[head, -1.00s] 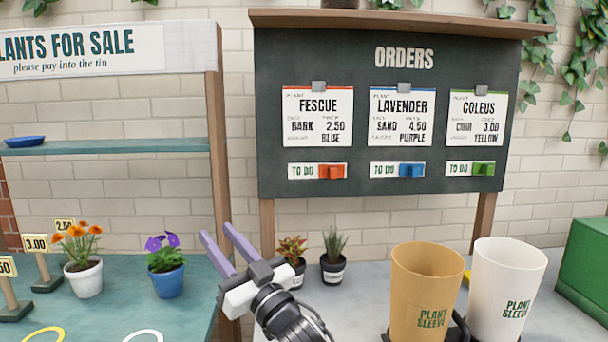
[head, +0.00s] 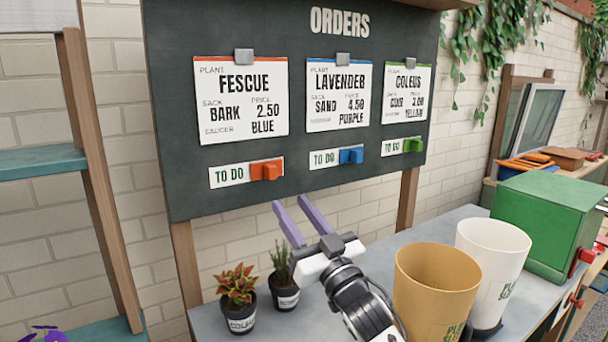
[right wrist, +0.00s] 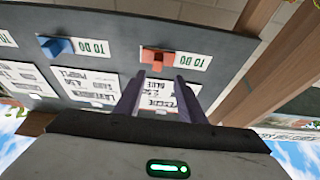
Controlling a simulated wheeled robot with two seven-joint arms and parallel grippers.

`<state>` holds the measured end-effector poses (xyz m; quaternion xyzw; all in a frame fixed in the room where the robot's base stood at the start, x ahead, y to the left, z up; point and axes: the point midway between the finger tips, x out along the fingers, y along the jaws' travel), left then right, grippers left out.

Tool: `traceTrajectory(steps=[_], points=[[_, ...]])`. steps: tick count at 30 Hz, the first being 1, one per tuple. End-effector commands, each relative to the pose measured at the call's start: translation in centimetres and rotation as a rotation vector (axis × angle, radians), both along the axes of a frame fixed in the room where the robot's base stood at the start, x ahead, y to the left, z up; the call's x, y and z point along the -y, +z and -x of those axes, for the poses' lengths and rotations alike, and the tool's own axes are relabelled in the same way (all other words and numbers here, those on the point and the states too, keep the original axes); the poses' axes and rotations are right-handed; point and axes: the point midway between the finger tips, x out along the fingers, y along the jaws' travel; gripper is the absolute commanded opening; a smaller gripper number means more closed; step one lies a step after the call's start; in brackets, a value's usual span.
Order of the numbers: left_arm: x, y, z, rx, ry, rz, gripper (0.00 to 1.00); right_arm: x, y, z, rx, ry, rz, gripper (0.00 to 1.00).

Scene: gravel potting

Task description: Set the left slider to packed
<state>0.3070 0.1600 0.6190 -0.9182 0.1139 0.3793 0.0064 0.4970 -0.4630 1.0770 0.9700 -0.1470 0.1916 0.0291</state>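The left slider is an orange knob (head: 266,170) at the right end of its strip, under the Fescue card on the dark orders board (head: 185,130). The strip's label beside it reads TO DO. In the right wrist view the orange slider (right wrist: 158,60) shows just beyond the fingertips. My right gripper (head: 292,205) is open, its two purple fingers parallel, empty and pointing up toward the board below the sliders. The fingers also show in the right wrist view (right wrist: 156,88), apart. They do not appear to touch the knob. My left gripper is not in view.
A blue slider (head: 350,155) and a green slider (head: 412,145) are to the right on the board. Below stand two small potted plants (head: 237,300), a tan plant sleeve (head: 435,290) and a white one (head: 495,260). A green box (head: 545,220) is further right.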

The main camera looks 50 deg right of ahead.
Motion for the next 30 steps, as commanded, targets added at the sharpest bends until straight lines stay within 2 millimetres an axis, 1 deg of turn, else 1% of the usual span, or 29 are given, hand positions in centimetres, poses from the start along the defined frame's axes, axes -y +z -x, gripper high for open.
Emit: traceTrajectory(steps=[5,9,15,18,22,30], points=[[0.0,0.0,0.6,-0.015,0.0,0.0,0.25,0.6,1.2,-1.8,0.004,-0.001,0.002,0.36],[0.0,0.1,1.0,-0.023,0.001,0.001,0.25,1.6,2.2,-4.1,0.002,-0.006,0.003,0.36],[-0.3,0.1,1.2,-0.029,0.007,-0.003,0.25,2.6,3.4,-6.9,0.002,-0.008,0.001,0.36],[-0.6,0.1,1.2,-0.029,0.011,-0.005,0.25,2.9,3.7,-7.9,0.001,-0.007,0.002,0.36],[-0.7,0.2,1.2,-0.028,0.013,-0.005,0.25,3.1,3.9,-8.5,0.001,-0.007,0.002,0.36],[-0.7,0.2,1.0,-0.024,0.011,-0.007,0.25,3.1,3.9,-8.6,0.0,-0.007,0.0,0.36]])
